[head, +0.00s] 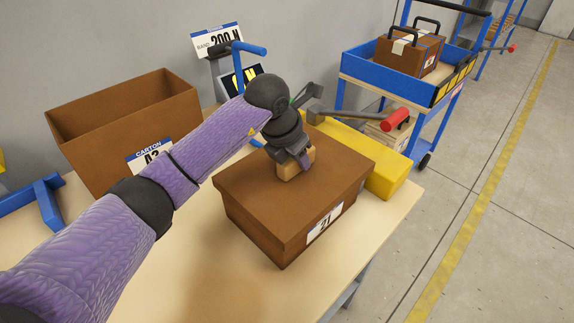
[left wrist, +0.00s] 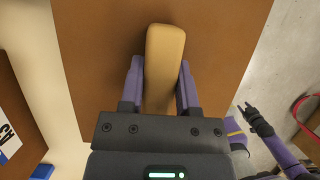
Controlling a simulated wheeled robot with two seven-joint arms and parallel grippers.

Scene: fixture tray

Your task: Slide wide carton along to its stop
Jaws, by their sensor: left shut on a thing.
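The wide carton (head: 285,200) is a brown closed box with a white label on its front, standing on the light table. A pale wooden grip block (head: 297,166) stands up from its lid. My left gripper (head: 298,160) is shut on this block; in the left wrist view its purple fingers (left wrist: 160,85) lie on both sides of the block (left wrist: 164,60). A yellow bar (head: 385,177), apparently the stop, lies along the carton's far right side. I cannot tell whether they touch. My right gripper (left wrist: 248,112) shows small in the left wrist view, away from the carton, its fingers unclear.
An open brown carton (head: 125,120) stands at the table's back left, beside a blue frame (head: 48,205). A scale-like device with a sign (head: 216,40) stands behind. A grey bar with a red end (head: 396,119) is beyond the yellow bar. The front table (head: 225,270) is clear.

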